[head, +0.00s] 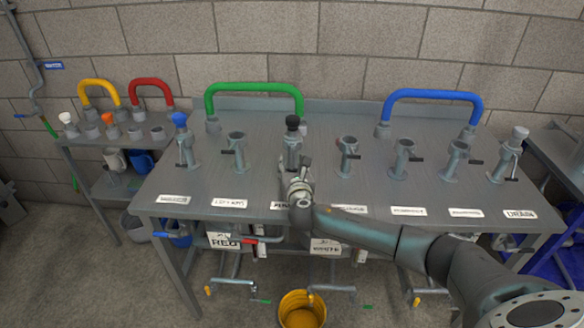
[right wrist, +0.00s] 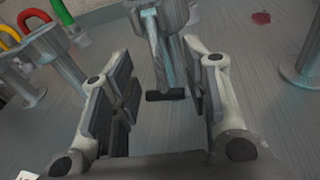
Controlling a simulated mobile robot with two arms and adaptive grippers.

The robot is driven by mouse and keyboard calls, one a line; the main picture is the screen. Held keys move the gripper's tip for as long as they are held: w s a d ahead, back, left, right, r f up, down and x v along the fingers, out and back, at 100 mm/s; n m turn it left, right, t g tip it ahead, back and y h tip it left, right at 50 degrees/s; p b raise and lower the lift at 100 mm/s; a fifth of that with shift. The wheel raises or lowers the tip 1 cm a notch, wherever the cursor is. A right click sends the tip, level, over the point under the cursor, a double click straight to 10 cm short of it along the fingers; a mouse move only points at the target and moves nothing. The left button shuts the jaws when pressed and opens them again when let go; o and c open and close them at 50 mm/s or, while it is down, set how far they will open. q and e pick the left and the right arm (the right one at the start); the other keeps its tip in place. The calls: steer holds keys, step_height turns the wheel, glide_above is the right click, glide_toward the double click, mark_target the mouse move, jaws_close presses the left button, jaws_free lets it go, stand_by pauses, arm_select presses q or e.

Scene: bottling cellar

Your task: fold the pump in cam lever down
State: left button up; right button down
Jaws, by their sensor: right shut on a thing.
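The pump in coupling is a grey upright post (head: 292,150) with a black-topped plug (head: 292,122), in the middle of the grey bench behind a partly hidden label. My right gripper (head: 303,172) is right in front of it and covers its lower front. In the right wrist view, the cam lever (right wrist: 160,55) hangs from the post, with a dark grip at its end. The fingers of my right gripper (right wrist: 165,102) stand on either side of the lever, shut on it; the exact contact is hard to see. My left gripper is not in view.
Similar posts with side levers stand in a row: a blue-topped one (head: 182,140) at left, a white-topped one (head: 510,150) at right. Green (head: 254,88) and blue (head: 432,95) hoses arch behind. A yellow bucket (head: 302,310) stands on the floor in front.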

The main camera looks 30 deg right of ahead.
steer(key=shift+d, duration=0.15)
steer(key=c, duration=0.8)
jaws_free()
steer(key=shift+s, duration=0.15)
steer(key=v, duration=1.1)
steer(key=shift+s+a+r, duration=0.1)
steer(key=shift+s+a, duration=0.15)
steer(key=shift+s, duration=0.1)
